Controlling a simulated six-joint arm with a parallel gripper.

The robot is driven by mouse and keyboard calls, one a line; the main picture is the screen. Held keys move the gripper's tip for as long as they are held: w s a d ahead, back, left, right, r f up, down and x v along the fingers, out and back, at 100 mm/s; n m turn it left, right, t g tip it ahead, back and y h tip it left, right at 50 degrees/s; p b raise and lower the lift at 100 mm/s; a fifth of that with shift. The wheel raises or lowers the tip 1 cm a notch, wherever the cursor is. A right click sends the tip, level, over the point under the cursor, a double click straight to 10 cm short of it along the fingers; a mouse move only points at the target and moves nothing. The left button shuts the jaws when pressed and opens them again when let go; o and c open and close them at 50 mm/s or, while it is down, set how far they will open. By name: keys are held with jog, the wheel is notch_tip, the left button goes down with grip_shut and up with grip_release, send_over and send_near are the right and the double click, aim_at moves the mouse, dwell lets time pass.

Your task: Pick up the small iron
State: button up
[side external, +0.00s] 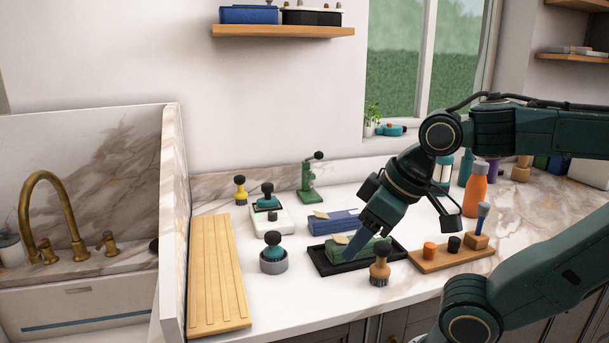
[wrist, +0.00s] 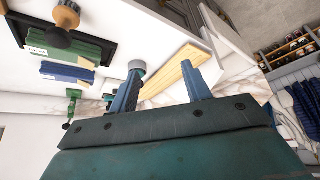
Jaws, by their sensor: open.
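My gripper (side external: 352,248) is open, its blue fingers angled down over a green box (side external: 372,258) on a black tray (side external: 322,262) in the side view. In the wrist view my gripper (wrist: 161,68) has its two fingers apart with nothing gripped between them. I cannot tell for sure which thing is the small iron. A small teal piece with a black knob (side external: 267,189) sits on a white block (side external: 288,222), left of my gripper and apart from it. This piece is not clearly seen in the wrist view.
A teal-topped brush (side external: 273,247) stands in a grey round holder. A wooden-handled brush (side external: 380,268) stands in front of the black tray. A blue box (side external: 335,224) lies behind it. A ribbed wooden board (side external: 215,275) lies left. A wooden stand (side external: 450,261) and orange bottle (side external: 475,192) are right.

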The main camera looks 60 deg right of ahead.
dwell(0.3)
jog(key=shift+o, duration=1.3)
